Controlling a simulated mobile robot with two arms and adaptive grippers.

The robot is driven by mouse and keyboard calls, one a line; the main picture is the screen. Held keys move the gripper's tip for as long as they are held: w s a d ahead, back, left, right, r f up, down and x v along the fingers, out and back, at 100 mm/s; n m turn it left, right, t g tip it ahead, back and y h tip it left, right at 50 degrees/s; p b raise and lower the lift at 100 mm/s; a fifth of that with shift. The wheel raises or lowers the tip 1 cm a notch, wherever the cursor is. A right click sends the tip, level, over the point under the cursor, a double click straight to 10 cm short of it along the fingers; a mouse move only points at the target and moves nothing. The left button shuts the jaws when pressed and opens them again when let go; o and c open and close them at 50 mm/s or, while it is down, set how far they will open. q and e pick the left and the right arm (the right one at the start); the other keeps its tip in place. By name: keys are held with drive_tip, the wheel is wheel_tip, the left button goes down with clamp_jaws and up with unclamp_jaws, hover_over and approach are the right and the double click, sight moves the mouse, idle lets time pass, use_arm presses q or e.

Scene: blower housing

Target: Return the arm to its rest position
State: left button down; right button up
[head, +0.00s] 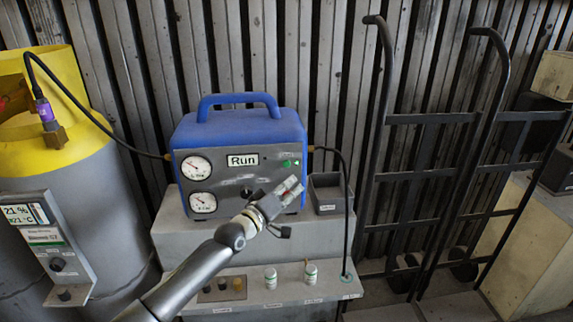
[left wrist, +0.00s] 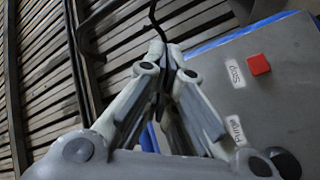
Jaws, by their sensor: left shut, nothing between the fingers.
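My left arm (head: 185,280) reaches up from the bottom left in the head view. My left gripper (head: 294,186) is shut and empty in front of the lower right of the machine's grey panel. In the left wrist view the left gripper's (left wrist: 166,58) fingertips meet with nothing held. The blue machine (head: 240,130) shows "Run" on its display (head: 242,160), with two round gauges at its left. Part of the panel is hidden behind the gripper. A red button (left wrist: 258,64) labelled "Stop" shows in the left wrist view. My right gripper is not in view.
A grey and yellow tank (head: 45,150) stands at the left, with a black hose to the machine. A small dark bin (head: 328,194) sits right of the machine. Small bottles (head: 311,273) stand on the front ledge. A black hand truck (head: 420,180) stands at the right.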

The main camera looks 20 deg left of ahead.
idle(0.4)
use_arm(q)
drive_tip(key=s+a+f+m+g+y, duration=0.1)
drive_tip(key=s+f+g+y, duration=0.35)
drive_tip(key=f, duration=1.25)
drive_tip(key=s+a+f+m+g+h, duration=0.15)
drive_tip(key=s+f, duration=0.55)
drive_tip(key=f, duration=1)
drive_tip(key=s+d+f+m+g+y, duration=0.1)
drive_tip(key=s+f+g, duration=0.1)
drive_tip(key=s+f, duration=0.7)
drive_tip(key=s+d+f+m+g, duration=0.1)
drive_tip(key=s+f+m+g, duration=0.15)
drive_tip(key=s+f, duration=0.65)
drive_tip(key=s+d+f+m+g, duration=0.1)
drive_tip(key=s+f+g, duration=0.1)
drive_tip(key=s, duration=0.8)
drive_tip(key=s+d+f+m+g, duration=0.1)
drive_tip(key=s+f, duration=0.4)
drive_tip(key=s, duration=0.6)
drive_tip(key=s+d+f+m+g, duration=0.1)
drive_tip(key=s+d+f+g, duration=0.2)
drive_tip(key=s, duration=0.8)
drive_tip(key=shift+d+f+m+g+y, duration=0.15)
drive_tip(key=shift+f+m+g+y, duration=0.2)
drive_tip(key=shift+f, duration=0.35)
